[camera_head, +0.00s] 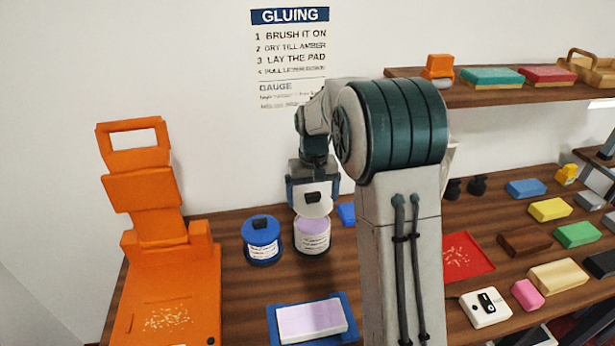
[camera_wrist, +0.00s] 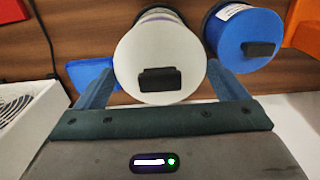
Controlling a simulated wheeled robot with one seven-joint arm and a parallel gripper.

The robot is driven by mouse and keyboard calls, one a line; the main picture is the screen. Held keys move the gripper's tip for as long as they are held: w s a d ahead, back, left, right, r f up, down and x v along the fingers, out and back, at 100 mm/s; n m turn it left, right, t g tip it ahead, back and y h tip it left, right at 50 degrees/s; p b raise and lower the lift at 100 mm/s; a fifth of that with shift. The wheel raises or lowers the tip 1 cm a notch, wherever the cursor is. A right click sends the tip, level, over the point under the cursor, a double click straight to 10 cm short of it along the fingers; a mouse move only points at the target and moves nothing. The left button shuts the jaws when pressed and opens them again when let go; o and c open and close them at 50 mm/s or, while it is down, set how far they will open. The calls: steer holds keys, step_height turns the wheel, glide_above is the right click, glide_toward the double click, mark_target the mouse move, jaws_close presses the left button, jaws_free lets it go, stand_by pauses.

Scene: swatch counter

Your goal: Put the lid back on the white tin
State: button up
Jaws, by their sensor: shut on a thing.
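The white tin (camera_head: 312,240) stands open on the counter, with a lilac surface showing at its top. Its white lid (camera_head: 313,210) is in my gripper (camera_head: 312,192), above and slightly behind the tin's mouth, tilted so its black knob faces the head camera. In the wrist view the lid (camera_wrist: 160,45) fills the space between the fingers of my gripper (camera_wrist: 160,78), which hold it at its sides. Part of the white tin (camera_wrist: 160,13) shows past the lid's far edge. The lid looks apart from the tin.
A blue tin (camera_head: 262,246) with a blue lid stands close left of the white tin. A blue tray (camera_head: 280,336) with a lilac-topped block lies in front. An orange stand (camera_head: 165,285) is at the left. A wall rises close behind; a red tray (camera_head: 466,255) lies right.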

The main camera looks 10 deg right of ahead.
steer(key=shift+w+a+f, duration=0.1)
steer(key=shift+w, duration=0.2)
steer(key=shift+s+f+b, duration=0.15)
steer(key=shift+f+b, duration=0.55)
steer(key=shift+f, duration=0.05)
steer(key=shift+f+b, duration=1.55)
steer(key=shift+f, duration=0.75)
steer(key=shift+f, duration=0.15)
steer(key=o, duration=0.6)
steer(key=shift+o, duration=0.2)
